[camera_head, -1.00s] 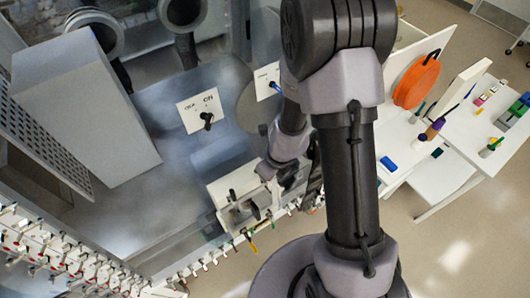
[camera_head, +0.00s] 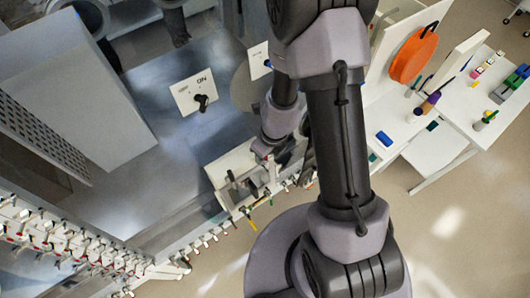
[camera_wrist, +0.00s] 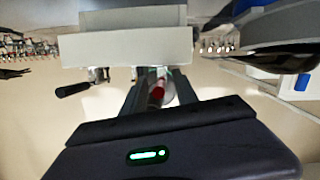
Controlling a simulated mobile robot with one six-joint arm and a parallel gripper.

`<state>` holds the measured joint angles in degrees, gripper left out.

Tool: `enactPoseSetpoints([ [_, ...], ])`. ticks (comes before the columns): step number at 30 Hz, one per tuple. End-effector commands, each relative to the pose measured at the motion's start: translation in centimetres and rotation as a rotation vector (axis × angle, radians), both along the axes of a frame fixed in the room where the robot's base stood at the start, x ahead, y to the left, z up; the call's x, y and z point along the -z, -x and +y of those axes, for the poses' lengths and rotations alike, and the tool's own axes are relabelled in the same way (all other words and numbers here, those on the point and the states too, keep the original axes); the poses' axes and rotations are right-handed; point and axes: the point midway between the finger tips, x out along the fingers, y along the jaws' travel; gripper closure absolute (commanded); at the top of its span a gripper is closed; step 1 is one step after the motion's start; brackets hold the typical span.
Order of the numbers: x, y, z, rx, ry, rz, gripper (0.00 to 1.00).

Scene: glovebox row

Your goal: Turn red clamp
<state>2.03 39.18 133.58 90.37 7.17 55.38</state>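In the wrist view, a small red part (camera_wrist: 158,91), which looks like the red clamp, shows between the fingers of my gripper (camera_wrist: 160,82). The fingers stand apart, with a gap visible around the red part. I cannot tell whether either finger touches it. A pale block (camera_wrist: 125,47) lies just beyond the fingertips, with a black-handled clamp (camera_wrist: 75,89) at its lower left. In the head view, my forearm hides most of the gripper and the red part beside the white bracket (camera_head: 222,165) at the bench edge.
A long row of small clamps (camera_head: 70,245) lines the bench edge at lower left. A panel with a black knob (camera_head: 194,92) stands behind. A white table (camera_head: 440,105) with an orange disc (camera_head: 412,56) is at right. Open floor (camera_head: 440,220) lies at lower right.

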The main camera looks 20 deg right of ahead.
Motion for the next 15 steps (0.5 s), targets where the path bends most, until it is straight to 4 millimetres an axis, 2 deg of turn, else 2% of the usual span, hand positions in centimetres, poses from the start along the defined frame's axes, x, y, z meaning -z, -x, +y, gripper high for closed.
enactPoseSetpoints([
  [7,-0.7,0.0,0.0,0.000,-0.002,-0.001,0.65],
  [15,-3.5,0.3,-0.3,-0.004,-0.003,-0.005,0.65],
])
